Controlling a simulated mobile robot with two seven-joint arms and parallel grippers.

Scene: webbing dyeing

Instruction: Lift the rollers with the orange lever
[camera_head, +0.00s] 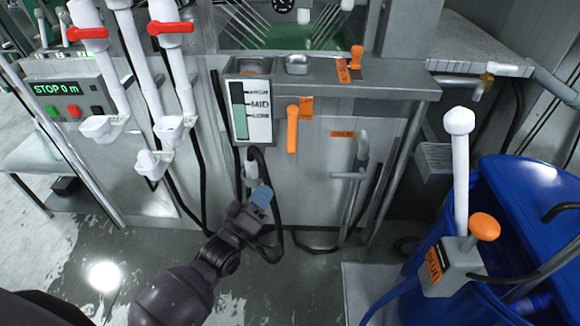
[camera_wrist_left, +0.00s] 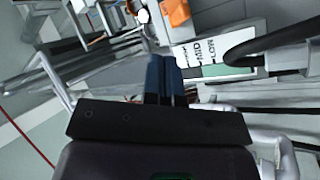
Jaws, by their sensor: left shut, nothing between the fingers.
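An orange lever (camera_head: 292,128) hangs upright on the front of the grey machine, beside an orange label and to the right of the HIGH/MID/LOW level gauge (camera_head: 239,111). My left gripper (camera_head: 262,196) is shut and empty, with blue fingertips. In the picture it is below and left of the lever, apart from it, in front of the lower machine front. In the left wrist view, the closed fingers (camera_wrist_left: 163,75) point toward the gauge (camera_wrist_left: 205,53), and an orange piece (camera_wrist_left: 175,12) shows at the top edge. The rollers cannot be clearly made out. My right gripper is not in view.
An orange knob (camera_head: 356,55) stands on the machine's top ledge. At right, a blue barrel (camera_head: 535,200) has a pump with an orange knob (camera_head: 485,226). White pipes with red-handled valves (camera_head: 170,27) stand at left. Black hoses (camera_head: 275,215) hang near my gripper.

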